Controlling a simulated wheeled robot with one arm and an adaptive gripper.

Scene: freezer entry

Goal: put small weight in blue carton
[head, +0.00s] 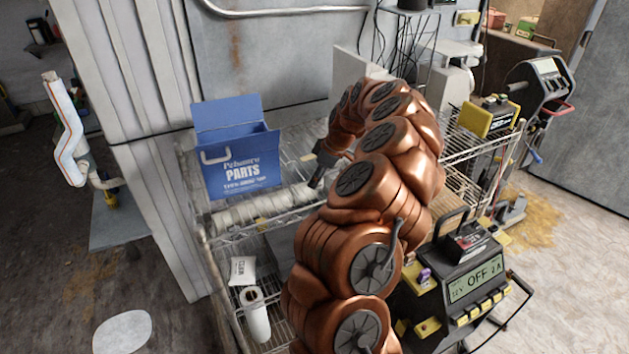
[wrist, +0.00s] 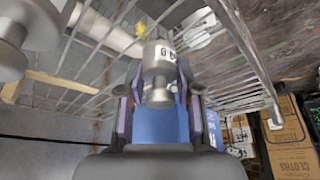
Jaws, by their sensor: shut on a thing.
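The blue carton (head: 240,165), printed "PARTS", stands with its flap up on the wire shelf in the head view. Part of its blue side (wrist: 160,126) also shows beyond my fingers in the wrist view. My gripper (head: 320,165) is to the right of the carton, apart from it. In the wrist view, my gripper (wrist: 160,100) is shut on the small weight (wrist: 158,72), a grey metal piece with a knob and a pale marked label. The weight cannot be made out in the head view. The carton's inside is mostly hidden.
A pale ribbed roll (head: 262,207) lies on the shelf in front of the carton. A white packet (head: 243,270) and a paper roll (head: 256,314) are lower down. A black device reading "OFF" (head: 470,285) stands at the right. Cardboard boxes (wrist: 287,138) show in the wrist view.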

